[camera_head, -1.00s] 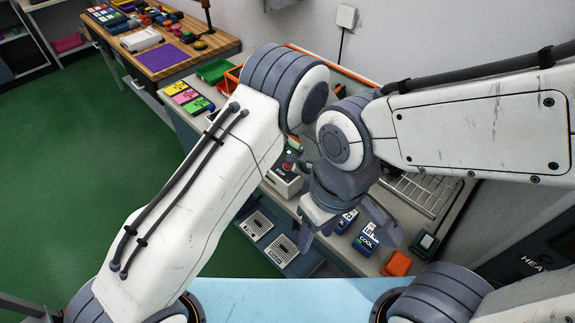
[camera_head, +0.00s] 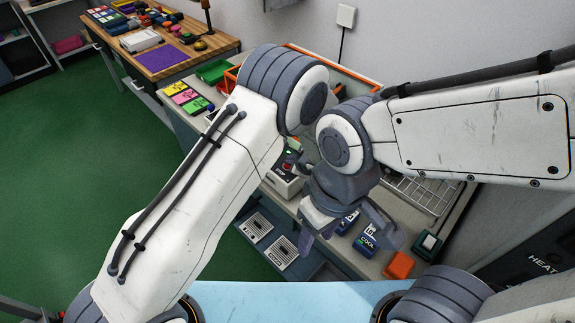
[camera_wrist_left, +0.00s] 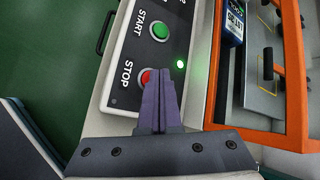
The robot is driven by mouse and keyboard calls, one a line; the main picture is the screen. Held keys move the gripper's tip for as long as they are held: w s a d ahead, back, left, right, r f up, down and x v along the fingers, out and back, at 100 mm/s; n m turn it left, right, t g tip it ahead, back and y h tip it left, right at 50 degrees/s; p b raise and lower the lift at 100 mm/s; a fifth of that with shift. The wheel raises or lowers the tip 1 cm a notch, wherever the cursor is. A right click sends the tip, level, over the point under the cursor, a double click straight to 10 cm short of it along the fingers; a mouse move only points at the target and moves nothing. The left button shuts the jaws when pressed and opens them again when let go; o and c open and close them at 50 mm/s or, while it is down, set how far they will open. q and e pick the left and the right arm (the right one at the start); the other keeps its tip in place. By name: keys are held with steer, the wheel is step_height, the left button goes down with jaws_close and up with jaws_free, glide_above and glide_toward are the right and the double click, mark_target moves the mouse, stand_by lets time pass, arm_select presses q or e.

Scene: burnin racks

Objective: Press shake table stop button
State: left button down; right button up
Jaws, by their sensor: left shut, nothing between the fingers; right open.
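My left gripper (camera_wrist_left: 155,80) is shut and empty. Its fingertips overlap the lower part of the STOP button in this view; I cannot tell whether they touch it. In the head view my left gripper is hidden behind the arms. My right gripper (camera_head: 345,228) is open and empty above the bench.
An orange-rimmed unit (camera_wrist_left: 296,70) adjoins the panel, with a blue labelled item (camera_wrist_left: 231,22) inside. On the bench stand a pale box (camera_head: 284,183) with a red part, a blue COOL item (camera_head: 366,240) and an orange block (camera_head: 398,265). Green floor (camera_head: 80,170) is clear at left.

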arm_select(q)
steer(key=shift+f+b, duration=0.4)
steer(key=shift+b, duration=0.15)
stand_by(0.4)
steer(key=shift+r, duration=0.1)
steer(key=shift+r+p, duration=0.3)
steer(key=shift+r, duration=0.45)
steer(key=shift+r+p, duration=1.35)
steer(key=shift+r, duration=1.2)
